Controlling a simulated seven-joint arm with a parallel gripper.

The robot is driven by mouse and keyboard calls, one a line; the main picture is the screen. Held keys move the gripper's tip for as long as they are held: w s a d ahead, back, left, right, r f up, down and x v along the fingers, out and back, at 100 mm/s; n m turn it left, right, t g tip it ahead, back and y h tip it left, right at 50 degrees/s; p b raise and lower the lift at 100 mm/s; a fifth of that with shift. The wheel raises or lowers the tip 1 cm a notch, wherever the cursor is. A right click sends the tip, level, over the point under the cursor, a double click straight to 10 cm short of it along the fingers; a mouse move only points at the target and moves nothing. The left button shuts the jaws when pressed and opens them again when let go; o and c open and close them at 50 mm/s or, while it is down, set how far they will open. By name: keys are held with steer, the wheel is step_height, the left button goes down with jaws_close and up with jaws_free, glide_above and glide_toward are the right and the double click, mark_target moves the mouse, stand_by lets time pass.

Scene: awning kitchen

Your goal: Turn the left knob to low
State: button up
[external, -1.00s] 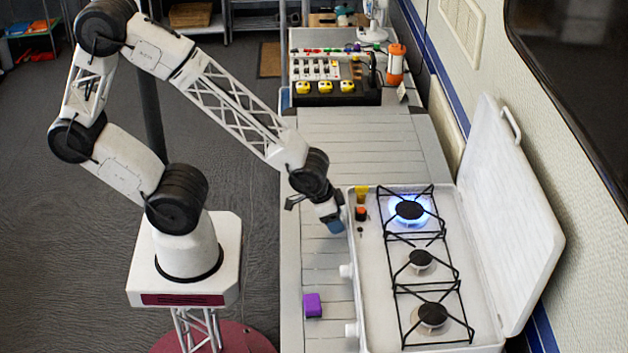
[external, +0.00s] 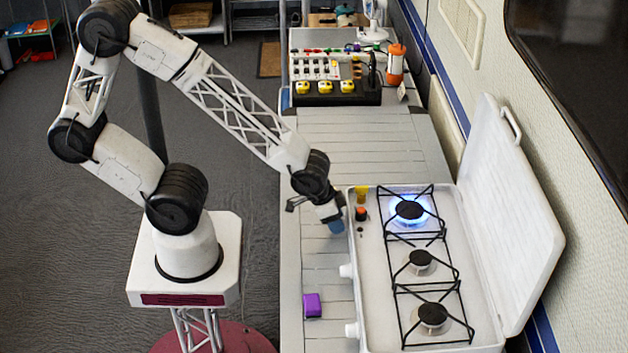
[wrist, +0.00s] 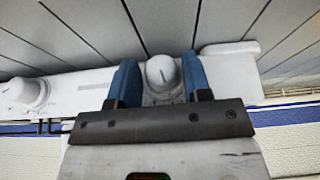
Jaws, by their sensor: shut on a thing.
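My gripper (external: 337,227) is at the front edge of the white camping stove (external: 372,290), by its far end. In the wrist view my two blue fingers (wrist: 161,78) stand on either side of the left knob (wrist: 163,72) and are shut on it. The knob is white and round, with a dark mark line on its face. In the external view my gripper hides this knob. The burner at that end (external: 409,210) is lit with a blue flame.
Two other white knobs, the middle one (external: 346,271) and the near one (external: 352,330), sit on the stove's front. A purple block (external: 312,305) lies on the counter. The open stove lid (external: 510,220) stands at the right. A switch panel (external: 330,85) is at the back.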

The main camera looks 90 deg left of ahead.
steer(key=shift+a+n+h, duration=0.25)
steer(key=shift+n+h, duration=0.15)
steer(key=shift+h, duration=1.9)
steer(key=shift+a+f+n+h, duration=0.15)
steer(key=shift+n+h, duration=0.25)
steer(key=shift+h, duration=0.9)
steer(key=o, duration=0.7)
steer(key=v, duration=0.8)
steer(key=shift+f, duration=0.15)
